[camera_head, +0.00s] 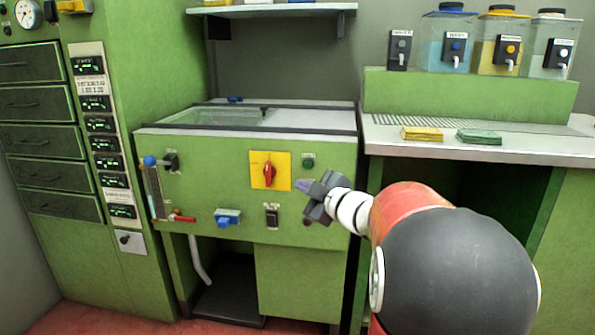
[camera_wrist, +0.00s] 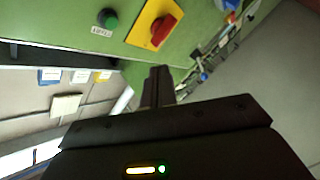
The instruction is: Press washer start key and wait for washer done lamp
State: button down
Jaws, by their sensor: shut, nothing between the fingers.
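The washer is a green cabinet (camera_head: 205,180) with a lidded top, in the middle of the head view. A small green round button (camera_head: 308,161) sits at the upper right of its front; it also shows in the wrist view (camera_wrist: 108,18) with a small label I cannot read for certain. A red rotary switch on a yellow plate (camera_head: 269,170) is to its left. My gripper (camera_head: 303,187) is shut and empty, just below the green button in the picture; whether it touches the panel I cannot tell. In the wrist view the shut fingers (camera_wrist: 160,75) point towards the panel. I cannot make out a done lamp for certain.
A blue-handled fitting (camera_head: 228,217), a black switch (camera_head: 272,216) and a red lever (camera_head: 182,217) are low on the front. A counter with yellow (camera_head: 422,134) and green cloths (camera_head: 479,137) is at right. Drawers and lit displays stand at left.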

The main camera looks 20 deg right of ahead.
aim_at(308, 165)
jog(key=shift+w+d+p, duration=0.45)
jog(key=shift+w+d, duration=0.4)
jog(key=shift+w, duration=0.35)
jog(key=shift+w+d+p, duration=0.4)
jog(key=shift+w+d, duration=0.4)
jog(key=shift+w, duration=0.45)
jog(key=shift+w+d+p, duration=0.45)
jog(key=shift+w+d, duration=0.4)
jog(key=shift+w, duration=0.35)
jog(key=shift+w+d+r, duration=0.1)
jog(key=shift+w, duration=0.05)
jog(key=shift+w+d, duration=0.15)
jog(key=shift+w, duration=0.05)
jog(key=shift+w+d+p, duration=0.25)
jog(key=shift+w+p, duration=0.1)
jog(key=shift+p, duration=0.05)
jog(key=shift+s+a, duration=0.1)
dwell(0.4)
jog(key=shift+s+a+b, duration=0.3)
jog(key=shift+s+a, duration=0.1)
jog(key=shift+s, duration=0.2)
